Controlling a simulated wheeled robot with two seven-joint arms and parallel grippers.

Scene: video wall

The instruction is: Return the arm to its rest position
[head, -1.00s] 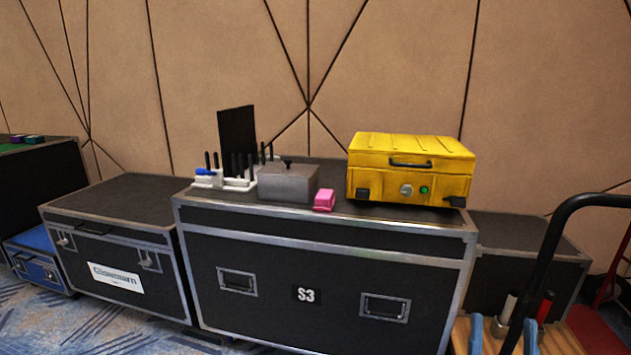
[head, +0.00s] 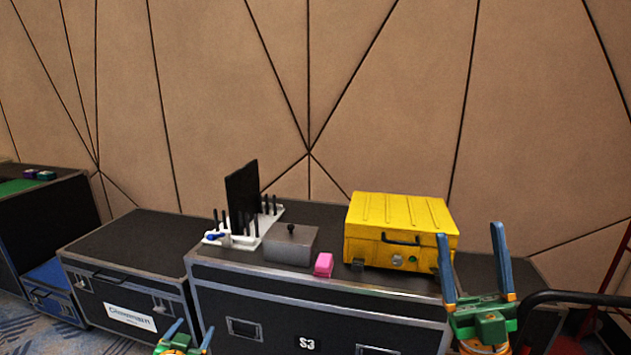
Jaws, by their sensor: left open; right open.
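My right gripper (head: 474,262) shows at the lower right of the head view, its two blue fingers pointing up and spread apart with nothing between them. It appears in front of the right end of the black case (head: 215,285) marked S3, and one finger overlaps the right edge of the yellow case (head: 400,215) in the picture. My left gripper (head: 187,333) shows at the bottom edge, left of the middle, with its blue fingers apart and empty. Most of both arms is out of view.
A lower black case (head: 130,245) stands to the left. A black curved handle (head: 580,297) is at the right.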

